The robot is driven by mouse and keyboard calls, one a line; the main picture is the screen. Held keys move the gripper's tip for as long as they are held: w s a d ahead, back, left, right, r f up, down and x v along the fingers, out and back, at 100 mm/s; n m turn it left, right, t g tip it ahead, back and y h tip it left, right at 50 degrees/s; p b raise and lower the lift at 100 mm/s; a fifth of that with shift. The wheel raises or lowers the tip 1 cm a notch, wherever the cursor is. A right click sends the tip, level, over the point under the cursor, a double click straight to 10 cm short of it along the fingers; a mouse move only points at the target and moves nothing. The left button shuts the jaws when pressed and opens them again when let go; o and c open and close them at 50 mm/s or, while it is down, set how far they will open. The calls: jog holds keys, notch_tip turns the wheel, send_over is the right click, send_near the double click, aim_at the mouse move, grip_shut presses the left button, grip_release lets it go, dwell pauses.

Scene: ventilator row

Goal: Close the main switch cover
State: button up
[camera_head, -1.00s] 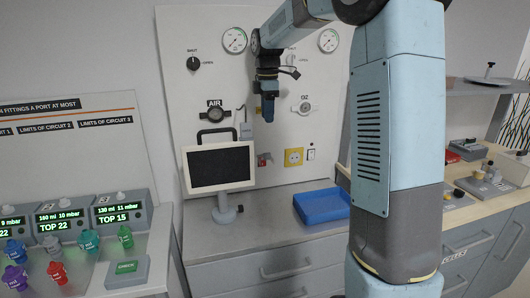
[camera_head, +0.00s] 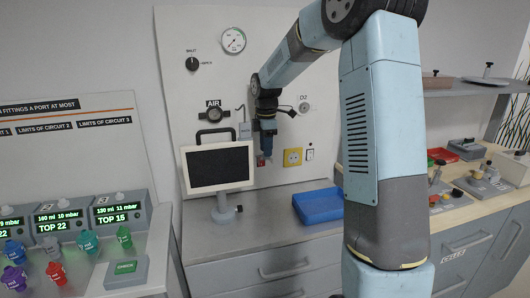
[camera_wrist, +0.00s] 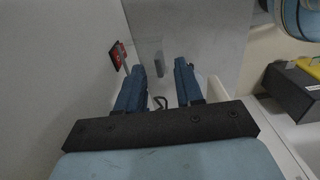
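My gripper (camera_head: 266,156) points down in front of the white wall panel, just above and in front of a small red fitting (camera_head: 260,162), probably the main switch with its cover. The gripper hides part of this fitting. In the wrist view my gripper (camera_wrist: 159,78) is open, with its two blue fingers apart and nothing held between them. A small red and dark piece (camera_wrist: 118,55) stands out from the pale surface beyond the left finger, apart from it. I cannot tell the cover's exact angle.
A yellow socket (camera_head: 292,157) and a small white switch (camera_head: 310,154) are right of the gripper. A monitor (camera_head: 218,168) stands to its left on the counter. A blue tray (camera_head: 318,206) lies below right.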

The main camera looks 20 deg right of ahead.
jog(key=shift+f, duration=1)
jog(key=shift+c, duration=0.5)
grip_shut()
jog(key=shift+a, duration=0.1)
